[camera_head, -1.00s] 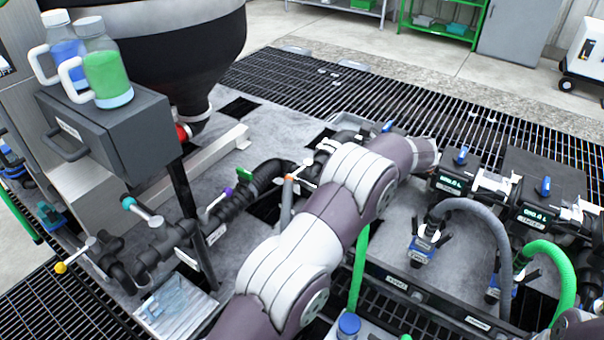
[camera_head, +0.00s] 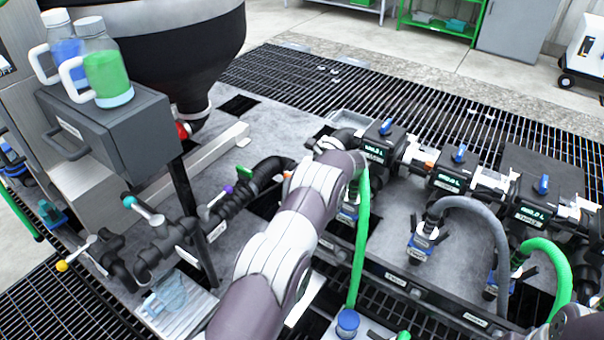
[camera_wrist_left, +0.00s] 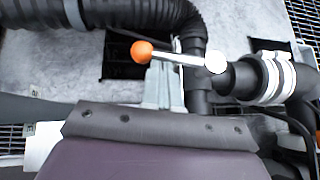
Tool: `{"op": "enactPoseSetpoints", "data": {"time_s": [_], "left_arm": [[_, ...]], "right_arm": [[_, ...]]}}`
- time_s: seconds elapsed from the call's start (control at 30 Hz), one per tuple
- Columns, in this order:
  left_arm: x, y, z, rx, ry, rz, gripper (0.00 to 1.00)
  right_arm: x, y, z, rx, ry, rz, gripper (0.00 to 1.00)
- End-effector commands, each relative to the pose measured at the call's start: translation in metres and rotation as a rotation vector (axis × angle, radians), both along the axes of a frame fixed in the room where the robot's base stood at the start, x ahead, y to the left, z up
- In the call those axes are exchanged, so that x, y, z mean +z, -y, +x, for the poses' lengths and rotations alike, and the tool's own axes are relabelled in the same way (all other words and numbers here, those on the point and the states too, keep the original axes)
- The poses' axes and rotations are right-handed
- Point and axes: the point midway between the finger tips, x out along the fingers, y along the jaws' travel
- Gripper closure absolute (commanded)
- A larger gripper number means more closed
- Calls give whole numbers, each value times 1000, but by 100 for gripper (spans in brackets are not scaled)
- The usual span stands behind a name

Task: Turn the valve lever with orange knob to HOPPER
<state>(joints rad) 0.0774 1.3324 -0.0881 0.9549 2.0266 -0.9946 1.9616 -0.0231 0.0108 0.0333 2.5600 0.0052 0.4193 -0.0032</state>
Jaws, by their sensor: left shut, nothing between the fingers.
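The valve lever with the orange knob (camera_wrist_left: 141,51) shows in the left wrist view. Its pale bar (camera_wrist_left: 185,59) runs from a round white hub over the black pipe (camera_wrist_left: 200,85) leftward to the knob. My left gripper (camera_wrist_left: 165,70) is shut and empty. Its grey fingers are just below the bar, close to the knob; I cannot tell whether they touch it. In the head view my left arm hides the gripper and most of this lever. No HOPPER marking is readable. My right gripper is out of view.
A black hopper (camera_head: 185,55) stands at back left. Another lever has a yellow knob (camera_head: 61,266), and one has a purple knob (camera_head: 229,190). Meters with blue handles (camera_head: 459,153) line the right. A green hose (camera_head: 361,235) stands beside my left arm.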

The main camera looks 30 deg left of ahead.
Motion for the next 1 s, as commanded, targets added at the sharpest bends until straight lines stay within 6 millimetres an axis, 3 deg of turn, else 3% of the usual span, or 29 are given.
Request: {"op": "enactPoseSetpoints", "data": {"time_s": [1.0], "left_arm": [[-6, -13, 0, -83, -1, 0, 100]], "right_arm": [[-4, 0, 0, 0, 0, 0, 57]]}}
